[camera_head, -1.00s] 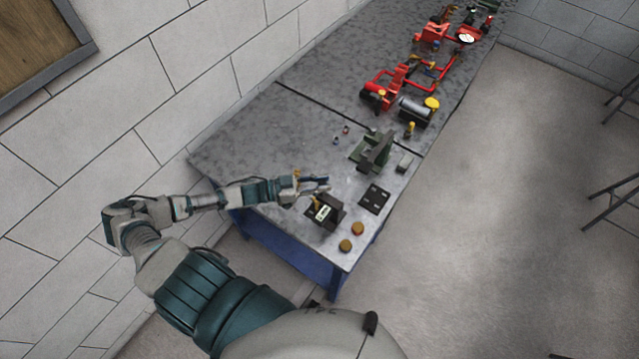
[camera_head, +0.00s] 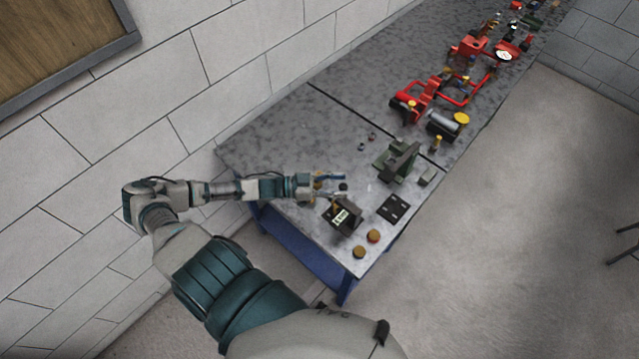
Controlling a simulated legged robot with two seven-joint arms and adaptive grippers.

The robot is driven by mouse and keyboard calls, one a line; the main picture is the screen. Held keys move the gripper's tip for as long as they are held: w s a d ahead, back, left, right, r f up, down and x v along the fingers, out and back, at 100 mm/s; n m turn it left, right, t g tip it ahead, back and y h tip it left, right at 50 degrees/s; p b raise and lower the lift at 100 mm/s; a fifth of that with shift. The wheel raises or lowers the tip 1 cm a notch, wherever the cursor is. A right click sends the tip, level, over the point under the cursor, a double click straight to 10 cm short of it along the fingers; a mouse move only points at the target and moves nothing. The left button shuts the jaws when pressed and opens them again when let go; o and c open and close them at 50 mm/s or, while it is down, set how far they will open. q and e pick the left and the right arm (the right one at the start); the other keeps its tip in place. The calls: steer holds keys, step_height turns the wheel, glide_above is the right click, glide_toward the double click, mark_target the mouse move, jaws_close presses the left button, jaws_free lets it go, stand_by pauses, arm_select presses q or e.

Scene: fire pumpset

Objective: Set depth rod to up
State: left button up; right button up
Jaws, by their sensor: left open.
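My left gripper (camera_head: 342,187) reaches over the near part of the workbench from the left. Its fingers are apart and I see nothing held between them. Just below the fingertips in the picture stands a small dark box (camera_head: 345,217) with a pale label and a yellowish part at its upper left. I cannot tell whether the gripper touches the box. No part is clearly recognisable as the depth rod. A green machine block (camera_head: 398,160) stands on the bench to the right of the gripper. My right gripper is not in view.
The grey bench (camera_head: 262,150) runs along the white wall. A black plate (camera_head: 393,208) and two orange-brown knobs (camera_head: 366,244) are near its front end. Red pump assemblies (camera_head: 413,103) and a silver cylinder (camera_head: 441,124) stand farther back.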

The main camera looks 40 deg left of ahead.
arm_select(q)
steer(key=v, duration=1)
steer(key=shift+w+a, duration=0.1)
